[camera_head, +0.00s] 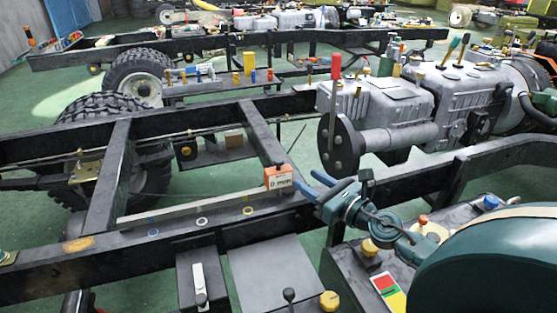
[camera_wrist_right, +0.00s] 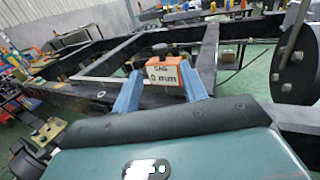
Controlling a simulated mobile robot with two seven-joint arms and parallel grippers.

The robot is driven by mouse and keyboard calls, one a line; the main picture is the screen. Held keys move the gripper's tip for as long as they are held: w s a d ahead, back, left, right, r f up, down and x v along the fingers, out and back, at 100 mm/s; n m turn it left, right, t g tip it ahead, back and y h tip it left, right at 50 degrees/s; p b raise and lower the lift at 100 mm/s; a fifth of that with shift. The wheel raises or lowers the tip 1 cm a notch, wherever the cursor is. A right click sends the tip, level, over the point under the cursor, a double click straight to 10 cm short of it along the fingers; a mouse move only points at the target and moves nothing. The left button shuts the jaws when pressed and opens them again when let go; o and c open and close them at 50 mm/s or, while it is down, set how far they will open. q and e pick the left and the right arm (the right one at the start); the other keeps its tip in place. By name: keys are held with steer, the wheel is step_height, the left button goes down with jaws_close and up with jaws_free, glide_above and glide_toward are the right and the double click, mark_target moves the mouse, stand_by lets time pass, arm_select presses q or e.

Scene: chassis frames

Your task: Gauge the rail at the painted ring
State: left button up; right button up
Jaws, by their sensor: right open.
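An orange gauge (camera_head: 279,177) with a white label stands on the black near rail (camera_head: 345,203). In the right wrist view the gauge (camera_wrist_right: 166,76) shows "0 mm" and a dark knob on top. My right gripper (camera_head: 312,183) has blue fingers, open, just right of the gauge. In the wrist view the gauge appears between the fingertips; I cannot tell whether they touch it. Left of the gauge, the rail carries a yellow ring (camera_head: 248,211), a white ring (camera_head: 202,221) and a blue ring (camera_head: 153,233). My left gripper is not in view.
A grey engine and gearbox (camera_head: 400,105) with a round dark flange (camera_head: 341,146) stands behind my right gripper. A dark crossmember (camera_head: 263,134) meets the rail near the gauge. An orange patch (camera_head: 78,244) marks the rail's left part. Yellow-knobbed controls (camera_head: 330,300) stand in front.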

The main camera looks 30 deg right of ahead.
mark_target(282, 163)
steer(key=w, duration=0.4)
steer(key=w+a+p, duration=0.1)
steer(key=w, duration=0.2)
steer(key=w+p, duration=0.1)
steer(key=w, duration=0.3)
steer(key=shift+w+a, duration=0.3)
steer(key=shift+a, duration=0.1)
jaws_close()
